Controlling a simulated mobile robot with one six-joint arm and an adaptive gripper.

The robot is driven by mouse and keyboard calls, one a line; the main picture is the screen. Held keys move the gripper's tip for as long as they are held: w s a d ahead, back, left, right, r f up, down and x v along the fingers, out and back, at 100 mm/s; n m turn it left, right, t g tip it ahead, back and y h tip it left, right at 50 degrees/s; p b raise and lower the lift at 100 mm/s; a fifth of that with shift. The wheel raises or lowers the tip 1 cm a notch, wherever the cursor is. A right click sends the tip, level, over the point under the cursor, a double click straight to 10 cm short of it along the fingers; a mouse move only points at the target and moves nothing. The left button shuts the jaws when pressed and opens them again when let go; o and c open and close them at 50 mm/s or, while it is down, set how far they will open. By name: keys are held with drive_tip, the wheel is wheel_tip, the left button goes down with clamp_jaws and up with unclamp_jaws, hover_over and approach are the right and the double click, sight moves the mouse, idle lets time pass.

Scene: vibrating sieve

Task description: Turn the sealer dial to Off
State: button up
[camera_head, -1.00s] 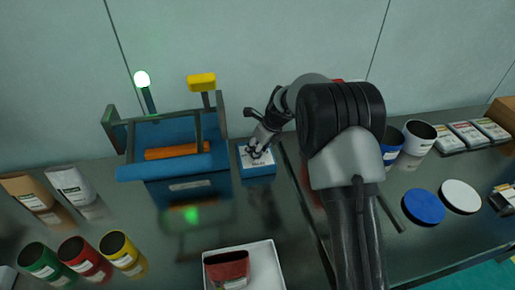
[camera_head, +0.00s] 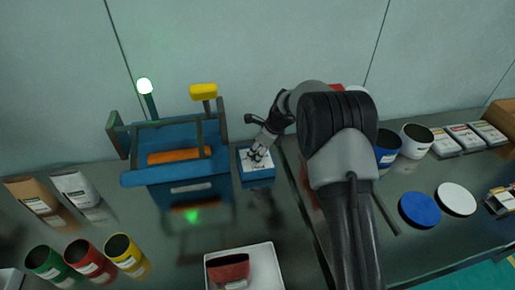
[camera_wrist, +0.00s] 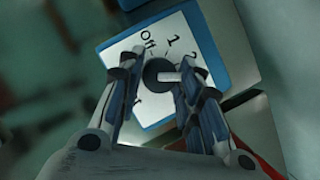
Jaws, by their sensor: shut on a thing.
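The sealer dial (camera_wrist: 157,73) is a dark round knob with a white pointer, on the white face of a blue-edged control box (camera_wrist: 214,45). The marks Off, 1 and a partly hidden 2 show along the face's upper side. The pointer aims right, below the 2, towards the right finger; the mark there is hidden. My gripper (camera_wrist: 160,68) has one finger on each side of the knob and is shut on it. In the head view my gripper (camera_head: 260,153) reaches down onto the control box (camera_head: 257,174), and the dial is hidden.
The blue sealer (camera_head: 178,178) with an orange bar stands left of the box, its lamp (camera_head: 145,86) lit. A white tray (camera_head: 273,265) holding a dark red container is in front. Several cups and bags stand at left; lids and containers lie at right.

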drive_tip(key=n+p, duration=0.1)
drive_tip(key=n, duration=0.1)
drive_tip(key=n+g+p, duration=0.1)
drive_tip(key=n+p, duration=0.1)
drive_tip(key=shift+w+d+r+n+g+y, duration=0.1)
drive_tip(key=shift+w+n+g+y, duration=0.05)
drive_tip(key=shift+n+g+y, duration=0.2)
drive_tip(key=n+g, duration=0.1)
drive_tip(key=n, duration=0.2)
drive_tip(key=shift+w+n+p, duration=0.1)
drive_tip(key=shift+n+p, duration=0.15)
drive_tip(key=shift+p, duration=0.05)
drive_tip(key=shift+n+g, duration=0.35)
drive_tip(key=shift+n, duration=0.15)
drive_tip(key=o, duration=1)
